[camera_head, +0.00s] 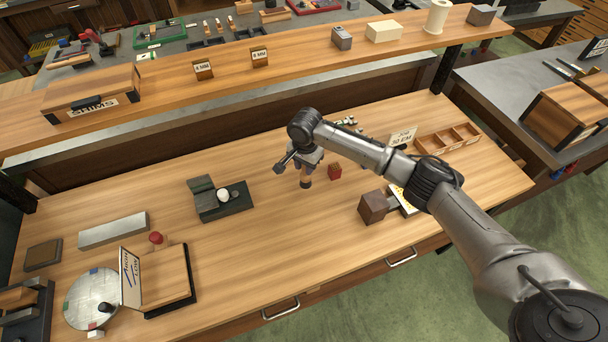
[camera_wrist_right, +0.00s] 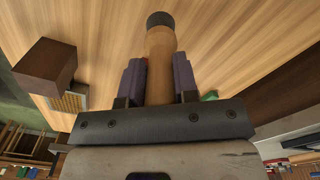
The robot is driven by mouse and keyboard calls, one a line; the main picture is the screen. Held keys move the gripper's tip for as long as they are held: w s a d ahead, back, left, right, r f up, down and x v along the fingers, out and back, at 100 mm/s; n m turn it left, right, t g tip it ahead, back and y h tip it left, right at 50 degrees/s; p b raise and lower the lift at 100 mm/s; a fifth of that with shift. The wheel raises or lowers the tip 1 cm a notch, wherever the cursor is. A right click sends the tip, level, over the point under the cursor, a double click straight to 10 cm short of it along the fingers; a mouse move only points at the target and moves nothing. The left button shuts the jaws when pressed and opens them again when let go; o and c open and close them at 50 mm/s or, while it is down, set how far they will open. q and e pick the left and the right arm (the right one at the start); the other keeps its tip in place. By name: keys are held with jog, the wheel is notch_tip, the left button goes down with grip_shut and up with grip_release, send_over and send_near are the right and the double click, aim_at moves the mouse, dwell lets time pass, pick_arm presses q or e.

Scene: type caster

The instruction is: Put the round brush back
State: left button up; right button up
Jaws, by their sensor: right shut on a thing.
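My right gripper (camera_head: 305,165) is above the middle of the wooden bench. It is shut on the round brush (camera_head: 306,174), which hangs below the wrist. In the right wrist view the brush (camera_wrist_right: 160,55) is a tan, rounded wooden handle with a dark end, between the two purple-grey fingers of the gripper (camera_wrist_right: 160,85). The rest of the brush is hidden by the gripper. I cannot tell whether its lower end touches the bench. My left gripper is not in view.
A small red block (camera_head: 335,171) stands just right of the gripper. A dark brown block (camera_head: 373,206) and a divided wooden tray (camera_head: 447,139) are farther right. A dark fixture (camera_head: 222,201) stands to the left. The bench front between them is clear.

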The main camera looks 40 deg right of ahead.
aim_at(304, 176)
jog(key=shift+w+f, duration=0.2)
notch_tip(304, 176, down, 4)
jog(key=shift+s+r+b, duration=0.1)
jog(key=shift+r+b, duration=0.05)
jog(key=shift+b, duration=0.45)
jog(key=o, duration=0.9)
jog(key=shift+f, duration=0.2)
jog(key=shift+c, duration=0.2)
jog(key=shift+r, duration=0.15)
notch_tip(304, 176, up, 12)
jog(key=p, duration=0.2)
jog(key=shift+p, duration=0.3)
